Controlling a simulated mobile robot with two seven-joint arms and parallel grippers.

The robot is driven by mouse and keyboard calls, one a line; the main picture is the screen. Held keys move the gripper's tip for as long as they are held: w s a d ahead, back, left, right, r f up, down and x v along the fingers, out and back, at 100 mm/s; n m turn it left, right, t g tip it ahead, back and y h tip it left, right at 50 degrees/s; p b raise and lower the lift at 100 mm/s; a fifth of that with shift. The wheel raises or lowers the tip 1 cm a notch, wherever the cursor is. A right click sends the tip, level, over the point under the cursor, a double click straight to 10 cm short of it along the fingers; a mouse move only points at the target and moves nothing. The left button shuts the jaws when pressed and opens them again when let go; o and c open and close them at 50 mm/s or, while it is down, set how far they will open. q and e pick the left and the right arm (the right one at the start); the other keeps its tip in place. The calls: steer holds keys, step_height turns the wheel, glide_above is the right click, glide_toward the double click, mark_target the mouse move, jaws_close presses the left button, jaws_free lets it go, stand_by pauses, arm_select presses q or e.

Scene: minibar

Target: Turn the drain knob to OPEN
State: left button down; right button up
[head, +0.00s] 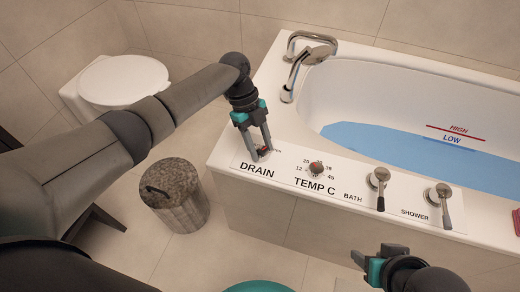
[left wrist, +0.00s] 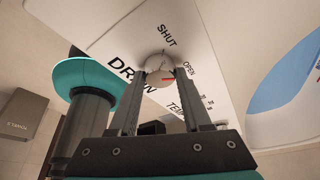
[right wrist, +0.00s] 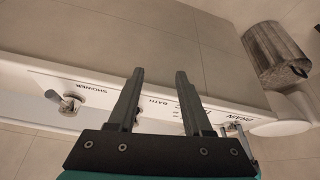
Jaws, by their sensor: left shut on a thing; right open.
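The drain knob (head: 264,151) is a small round knob on the white panel above the DRAIN label, mostly hidden by fingers in the head view. My left gripper (head: 262,153) reaches down to it, shut on it. In the left wrist view the pale round knob (left wrist: 159,68) sits between the fingertips (left wrist: 164,72). It carries a short red mark near its lower right. SHUT is printed above it and OPEN to its right; whether the mark lines up with OPEN is unclear. My right gripper (head: 375,254) is open and empty in front of the tub.
The temperature knob (head: 316,168) is just right of the drain knob. The bath lever (head: 379,183) and shower lever (head: 442,200) stand farther right. The bathtub holds blue water (head: 400,148). A bin (head: 176,205) and a toilet (head: 122,82) stand left.

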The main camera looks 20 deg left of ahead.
arm_select(q)
steer(key=shift+f+m+g+y+b, duration=0.1)
steer(key=shift+m+g+y+b, duration=0.2)
steer(key=shift+m+b, duration=0.65)
steer(key=shift+m, duration=0.85)
arm_select(e)
steer(key=w+a+f+t+y, duration=0.1)
steer(key=w+a+t+y, duration=0.1)
steer(key=w+a+t, duration=0.1)
steer(key=shift+w+a+n+t, duration=0.35)
steer(key=shift+w+a, duration=0.4)
steer(key=shift+a, duration=0.25)
arm_select(q)
steer(key=shift+c, duration=1.8)
jaws_free()
steer(key=shift+w, duration=0.1)
